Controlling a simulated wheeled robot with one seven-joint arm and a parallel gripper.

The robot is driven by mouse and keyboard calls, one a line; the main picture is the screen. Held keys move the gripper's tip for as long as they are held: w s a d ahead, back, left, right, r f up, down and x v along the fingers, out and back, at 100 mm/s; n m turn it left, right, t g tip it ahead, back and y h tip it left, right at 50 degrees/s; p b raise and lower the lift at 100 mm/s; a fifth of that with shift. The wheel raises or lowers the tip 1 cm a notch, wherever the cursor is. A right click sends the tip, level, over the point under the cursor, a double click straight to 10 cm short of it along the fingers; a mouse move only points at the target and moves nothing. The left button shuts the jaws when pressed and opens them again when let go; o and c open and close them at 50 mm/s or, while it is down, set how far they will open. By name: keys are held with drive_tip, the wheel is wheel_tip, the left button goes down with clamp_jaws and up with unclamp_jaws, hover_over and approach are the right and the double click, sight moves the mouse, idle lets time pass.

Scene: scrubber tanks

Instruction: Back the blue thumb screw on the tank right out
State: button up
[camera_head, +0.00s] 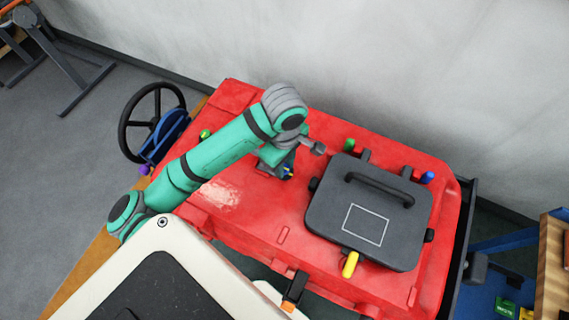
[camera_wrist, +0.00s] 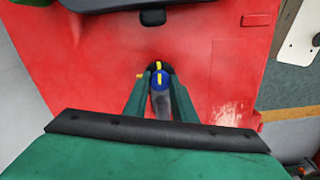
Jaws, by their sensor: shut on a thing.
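The blue thumb screw (camera_wrist: 160,80) shows in the wrist view as a round blue head with a yellow mark, between my two fingers. My gripper (camera_wrist: 160,88) is shut on it, with one green finger on each side. A dark round seat shows just behind the screw. In the head view my gripper (camera_head: 283,168) points down at the top of the red tank (camera_head: 250,210), left of the dark lid. Only a bit of blue and yellow shows there; the arm hides the rest. How far the screw stands out of the tank cannot be told.
A dark grey lid (camera_head: 330,205) with a raised handle lies right of my gripper. Green (camera_head: 349,145), blue (camera_head: 428,178) and yellow (camera_head: 350,264) pegs stand around it. A black steering wheel (camera_head: 152,120) is at the left. A pale wall rises behind the tank.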

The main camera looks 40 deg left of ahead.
drive_tip(key=o, duration=1.1)
wheel_tip(320, 180, up, 11)
drive_tip(key=shift+f, duration=0.1)
idle(0.4)
